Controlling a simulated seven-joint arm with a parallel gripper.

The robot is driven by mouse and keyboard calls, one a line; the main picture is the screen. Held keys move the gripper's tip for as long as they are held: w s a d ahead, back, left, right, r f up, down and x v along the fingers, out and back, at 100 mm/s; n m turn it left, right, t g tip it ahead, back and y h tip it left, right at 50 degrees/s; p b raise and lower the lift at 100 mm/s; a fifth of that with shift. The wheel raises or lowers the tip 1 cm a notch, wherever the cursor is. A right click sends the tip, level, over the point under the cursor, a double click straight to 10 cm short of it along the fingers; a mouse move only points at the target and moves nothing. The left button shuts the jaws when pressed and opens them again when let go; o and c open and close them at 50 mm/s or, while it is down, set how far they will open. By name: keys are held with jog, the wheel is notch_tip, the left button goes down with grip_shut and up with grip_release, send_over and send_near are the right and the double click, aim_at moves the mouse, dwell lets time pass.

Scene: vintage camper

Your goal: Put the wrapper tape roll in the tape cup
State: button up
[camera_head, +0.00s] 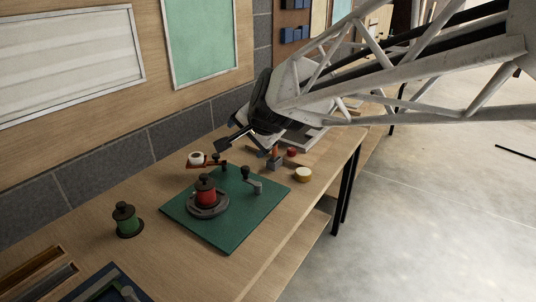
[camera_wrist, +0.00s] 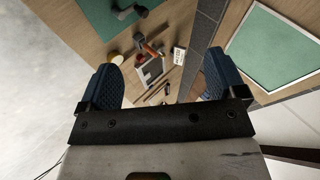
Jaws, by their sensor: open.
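A cream, yellowish roll (camera_head: 303,174) lies on the bench to the right of the green mat; it looks like the wrapper tape roll. In the wrist view the roll (camera_wrist: 116,58) shows partly, beside the left finger. A white ring-shaped piece (camera_head: 196,158) sits on a reddish-brown stand behind the mat; I cannot tell whether it is the tape cup. My gripper (camera_head: 243,149) is open and empty above the back of the bench, left of the cream roll. Its blue-padded fingers (camera_wrist: 163,78) are wide apart in the wrist view, with nothing between them.
The green mat (camera_head: 238,233) holds a red spool (camera_head: 205,191) on a grey base and a crank (camera_head: 252,181). A green spool (camera_head: 127,220) stands left. A grey block (camera_head: 275,163) with an orange-handled tool and a small red piece (camera_head: 291,152) stand near the cream roll.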

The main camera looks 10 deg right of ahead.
jog(key=s+d+f+n+g+h, duration=0.1)
jog(key=s+d+f+n+g, duration=0.1)
jog(key=s, duration=0.6)
jog(key=s+d+f+n+g+h, duration=0.1)
jog(key=s+d+f+n+g, duration=0.1)
jog(key=s+d, duration=0.3)
jog(key=s+d+f+n+g+h, duration=0.1)
jog(key=s+d+f+n, duration=0.2)
jog(key=s, duration=0.9)
jog(key=shift+d+f+n+g, duration=0.4)
jog(key=shift+f+n, duration=0.15)
jog(key=shift+n, duration=0.25)
